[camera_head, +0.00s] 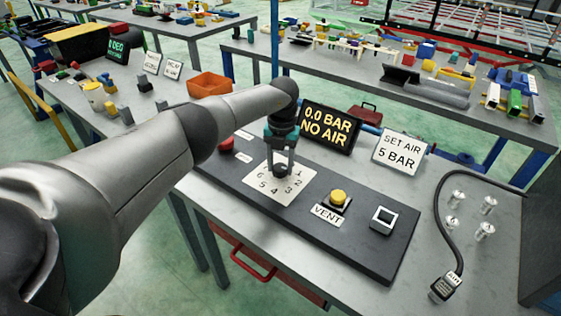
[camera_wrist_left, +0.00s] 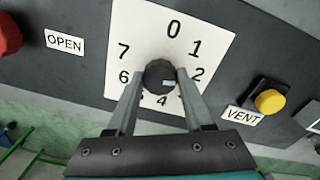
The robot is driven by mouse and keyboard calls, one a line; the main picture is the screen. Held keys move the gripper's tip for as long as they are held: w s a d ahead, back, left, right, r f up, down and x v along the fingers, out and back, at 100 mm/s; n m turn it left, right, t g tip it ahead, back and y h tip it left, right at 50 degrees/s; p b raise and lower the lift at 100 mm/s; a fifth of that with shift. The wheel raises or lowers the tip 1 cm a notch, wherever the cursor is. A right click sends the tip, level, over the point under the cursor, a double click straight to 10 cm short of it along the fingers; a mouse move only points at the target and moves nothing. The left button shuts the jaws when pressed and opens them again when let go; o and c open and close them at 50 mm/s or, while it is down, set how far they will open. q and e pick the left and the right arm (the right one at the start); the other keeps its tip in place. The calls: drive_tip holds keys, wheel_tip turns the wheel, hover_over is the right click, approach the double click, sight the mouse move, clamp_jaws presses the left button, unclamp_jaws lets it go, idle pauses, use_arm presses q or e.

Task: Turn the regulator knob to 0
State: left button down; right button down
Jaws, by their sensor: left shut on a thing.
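The regulator knob (camera_wrist_left: 160,77) is a dark round knob on a white dial card (camera_wrist_left: 200,28) numbered from 0 at the top through 7. A small pale mark shows on the knob's right side, roughly toward the 2 and 3; I cannot tell exactly which number it marks. My left gripper (camera_head: 281,168) reaches down over the dial card (camera_head: 262,188) and is shut on the knob, one finger on each side. In the left wrist view the fingers partly cover the lower numbers. My right gripper is not in view.
The display (camera_head: 328,128) reads "0.0 BAR NO AIR"; a sign (camera_head: 399,151) reads "SET AIR 5 BAR". A red knob (camera_head: 226,145) and a yellow VENT button (camera_head: 338,197) flank the dial. A black hose (camera_head: 441,215) lies at the right. An orange bin (camera_head: 209,85) stands behind my arm.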

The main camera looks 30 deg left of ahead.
use_arm(q)
drive_tip(key=n+p, duration=0.1)
drive_tip(key=n, duration=0.3)
drive_tip(key=shift+r+n, duration=0.1)
drive_tip(key=shift+n, duration=0.2)
drive_tip(key=n+p, duration=0.1)
drive_tip(key=n, duration=0.2)
drive_tip(key=shift+a+n, duration=0.1)
drive_tip(key=shift+n, duration=0.3)
drive_tip(key=n+p, duration=0.1)
drive_tip(key=n, duration=0.2)
drive_tip(key=shift+n, duration=1.9)
drive_tip(key=shift+c, duration=1.4)
unclamp_jaws()
